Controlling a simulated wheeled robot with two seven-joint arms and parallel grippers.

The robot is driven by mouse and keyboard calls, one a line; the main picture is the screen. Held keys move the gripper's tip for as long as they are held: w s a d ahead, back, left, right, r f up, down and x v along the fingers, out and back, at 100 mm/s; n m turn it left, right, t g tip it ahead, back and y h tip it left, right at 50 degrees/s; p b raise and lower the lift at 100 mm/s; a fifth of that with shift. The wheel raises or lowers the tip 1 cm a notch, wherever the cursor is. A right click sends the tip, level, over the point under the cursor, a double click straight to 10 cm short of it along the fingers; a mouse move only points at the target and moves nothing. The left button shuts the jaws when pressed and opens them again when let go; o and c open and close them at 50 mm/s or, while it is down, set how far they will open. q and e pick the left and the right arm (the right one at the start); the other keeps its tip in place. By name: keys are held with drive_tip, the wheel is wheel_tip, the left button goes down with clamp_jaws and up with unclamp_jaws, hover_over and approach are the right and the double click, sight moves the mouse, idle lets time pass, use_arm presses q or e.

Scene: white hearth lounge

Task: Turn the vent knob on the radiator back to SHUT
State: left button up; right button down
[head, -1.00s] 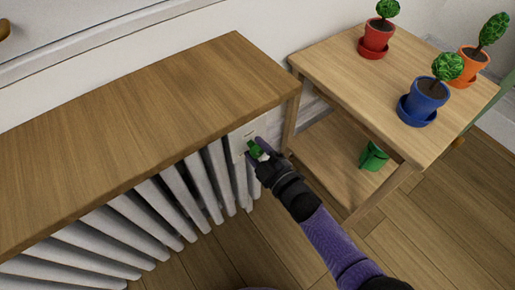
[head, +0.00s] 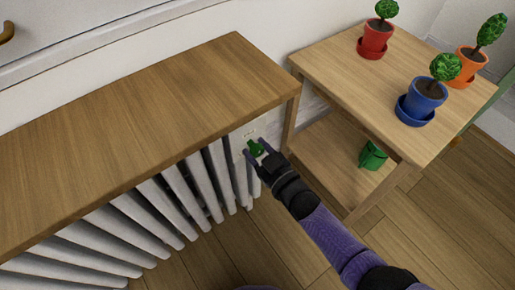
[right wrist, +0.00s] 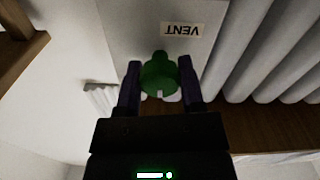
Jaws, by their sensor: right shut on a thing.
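The green vent knob (head: 255,148) sits on a pale plate (head: 240,137) at the right end of the white radiator (head: 165,205). My right gripper (head: 257,151) reaches it from the lower right, one finger on each side. In the right wrist view the knob (right wrist: 159,78) is between the two purple fingers, and the gripper (right wrist: 160,68) is shut on it. The VENT label (right wrist: 183,30) appears upside down. No SHUT marking is readable. My left gripper is out of view.
A wooden shelf top (head: 140,120) overhangs the radiator just above the knob. A wooden side table (head: 345,72) stands close on the right with red (head: 376,38), blue (head: 426,97) and orange (head: 473,62) potted plants. A green container (head: 373,155) is on its lower shelf.

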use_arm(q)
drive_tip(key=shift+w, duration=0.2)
use_arm(e)
drive_tip(key=shift+f, duration=0.1)
drive_tip(key=shift+c, duration=1)
unclamp_jaws()
drive_tip(key=shift+s+d, duration=0.2)
drive_tip(key=shift+s, duration=0.05)
use_arm(q)
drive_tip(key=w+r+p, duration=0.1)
drive_tip(key=p, duration=0.1)
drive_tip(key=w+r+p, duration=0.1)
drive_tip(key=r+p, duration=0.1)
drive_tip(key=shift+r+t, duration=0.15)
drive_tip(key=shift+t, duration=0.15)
use_arm(e)
drive_tip(key=v, duration=0.9)
